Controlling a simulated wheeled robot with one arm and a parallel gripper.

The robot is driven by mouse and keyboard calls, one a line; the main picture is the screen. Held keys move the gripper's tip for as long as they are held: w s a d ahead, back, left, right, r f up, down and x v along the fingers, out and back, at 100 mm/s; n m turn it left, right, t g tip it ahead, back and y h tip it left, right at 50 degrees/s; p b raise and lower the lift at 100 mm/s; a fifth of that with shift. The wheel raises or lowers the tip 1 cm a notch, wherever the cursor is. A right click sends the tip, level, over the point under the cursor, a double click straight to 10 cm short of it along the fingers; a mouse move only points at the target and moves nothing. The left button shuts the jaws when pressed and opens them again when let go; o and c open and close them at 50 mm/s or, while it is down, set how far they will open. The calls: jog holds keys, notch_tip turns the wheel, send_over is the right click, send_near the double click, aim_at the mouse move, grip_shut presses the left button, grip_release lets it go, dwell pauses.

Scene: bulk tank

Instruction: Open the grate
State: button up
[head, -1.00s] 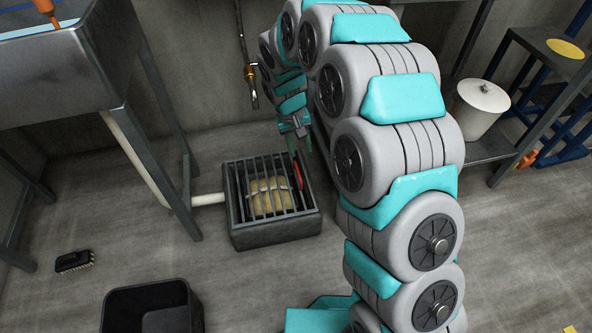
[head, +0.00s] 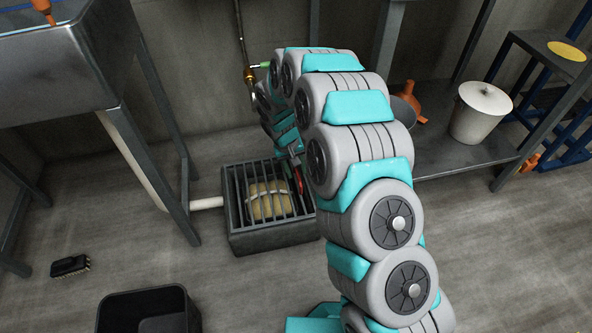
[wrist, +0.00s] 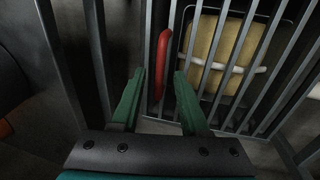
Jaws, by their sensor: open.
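The grate (head: 237,199) is a set of dark bars over a square grey box on the floor, lying flat and closed. It has a red handle (head: 299,181) near its right side. Under the bars sits a yellowish block with a pale band (head: 262,203). In the wrist view, the red handle (wrist: 168,62) stands just ahead of my gripper (wrist: 157,80), roughly between the lines of its two green fingers. The fingers are apart and empty. In the head view, my arm partly hides the gripper and the box's right side.
A sink on legs (head: 60,70) stands at the left, with a white pipe (head: 207,203) running to the box. A black bin (head: 150,310) and a brush (head: 70,266) are on the floor. A shelf with a white lidded bucket (head: 480,115) stands at the right.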

jog(key=shift+f, duration=0.1)
grip_shut()
dwell(0.3)
dwell(1.1)
